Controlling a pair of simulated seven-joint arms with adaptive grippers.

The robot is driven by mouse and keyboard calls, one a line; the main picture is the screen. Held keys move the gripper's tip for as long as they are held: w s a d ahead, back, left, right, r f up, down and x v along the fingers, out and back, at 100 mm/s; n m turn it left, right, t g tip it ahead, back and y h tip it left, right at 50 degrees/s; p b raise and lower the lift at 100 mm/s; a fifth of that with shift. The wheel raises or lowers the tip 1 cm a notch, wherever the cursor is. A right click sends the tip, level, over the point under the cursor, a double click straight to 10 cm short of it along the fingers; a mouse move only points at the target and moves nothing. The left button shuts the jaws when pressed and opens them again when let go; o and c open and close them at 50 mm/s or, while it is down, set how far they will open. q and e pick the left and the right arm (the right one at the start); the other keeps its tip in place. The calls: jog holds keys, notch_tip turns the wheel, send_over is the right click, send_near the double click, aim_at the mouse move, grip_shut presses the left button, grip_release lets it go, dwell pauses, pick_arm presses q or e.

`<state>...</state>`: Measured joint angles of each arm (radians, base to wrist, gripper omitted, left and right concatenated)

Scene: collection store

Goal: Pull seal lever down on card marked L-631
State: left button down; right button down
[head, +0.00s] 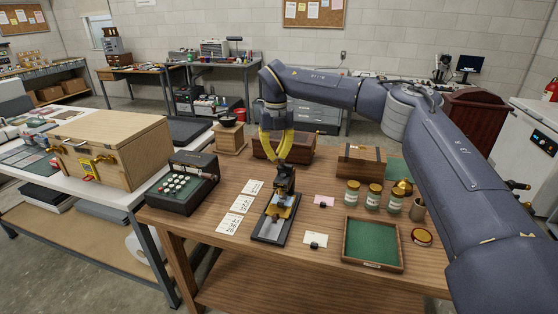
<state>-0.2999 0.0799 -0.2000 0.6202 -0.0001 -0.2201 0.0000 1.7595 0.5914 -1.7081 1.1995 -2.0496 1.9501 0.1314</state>
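A small dark stamping press with brass-coloured parts (271,230) stands on the wooden table, just left of its middle. My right gripper (283,194) is dark and hangs down over the top of the press. It overlaps the press, and I cannot tell whether it touches or grips a lever. Its fingers are too small and dark to read. Three white printed cards (241,203) lie in a slanted row left of the press. The writing is too small to read, so L-631 cannot be picked out.
A black keyed machine (182,186) stands left of the cards. A green-lined tray (345,257), several lidded jars (352,193) and a round tin (422,237) are at right. Wooden boxes (360,163) stand behind. A large wooden chest (125,135) is on the left bench.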

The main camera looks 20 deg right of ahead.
jog(key=shift+w+d+r, duration=0.1)
jog(key=shift+r, duration=0.15)
jog(key=shift+r, duration=0.1)
jog(key=shift+r, duration=2.4)
